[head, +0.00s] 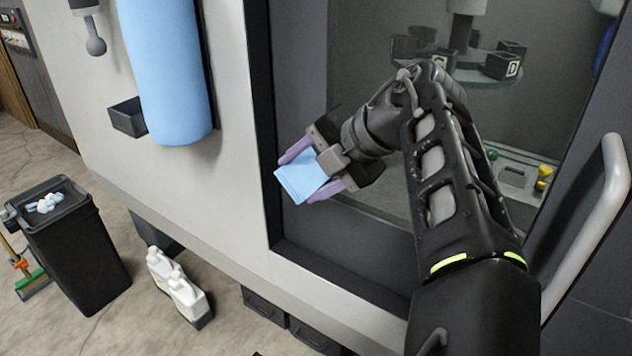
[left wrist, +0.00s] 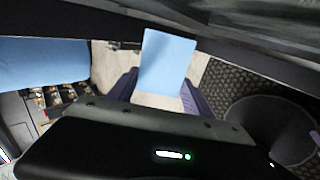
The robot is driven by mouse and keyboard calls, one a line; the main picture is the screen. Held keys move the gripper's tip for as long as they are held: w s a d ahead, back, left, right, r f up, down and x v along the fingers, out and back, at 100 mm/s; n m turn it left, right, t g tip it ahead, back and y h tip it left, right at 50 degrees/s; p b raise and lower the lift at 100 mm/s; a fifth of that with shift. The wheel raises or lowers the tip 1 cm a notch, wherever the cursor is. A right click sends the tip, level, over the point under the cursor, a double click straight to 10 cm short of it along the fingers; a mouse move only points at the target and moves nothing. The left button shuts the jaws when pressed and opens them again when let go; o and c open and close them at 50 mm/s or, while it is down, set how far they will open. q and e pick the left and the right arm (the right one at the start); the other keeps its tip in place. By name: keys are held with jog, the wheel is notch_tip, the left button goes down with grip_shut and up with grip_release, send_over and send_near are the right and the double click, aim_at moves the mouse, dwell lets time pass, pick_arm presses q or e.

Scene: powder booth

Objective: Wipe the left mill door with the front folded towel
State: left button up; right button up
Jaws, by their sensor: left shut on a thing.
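My left gripper (head: 312,172) is shut on a light blue folded towel (head: 300,178), with a purple finger on each side of it. The towel also shows between the fingers in the left wrist view (left wrist: 166,62). The gripper and towel are in front of the lower left part of the mill door (head: 345,215), a dark frame with a large window. I cannot tell whether the towel touches the door. My left arm hides part of the window. My right gripper is not in view.
A pale door handle (head: 590,235) sticks out at the right. A blue cylinder (head: 168,75) hangs on the machine wall at the left. A black bin (head: 75,245) and white jugs (head: 180,285) stand on the floor. Dark cups on a carousel show behind the window.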

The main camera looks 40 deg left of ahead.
pick_arm(q)
jog(key=shift+a, duration=0.6)
jog(key=shift+s+r, duration=0.15)
jog(key=shift+r, duration=0.55)
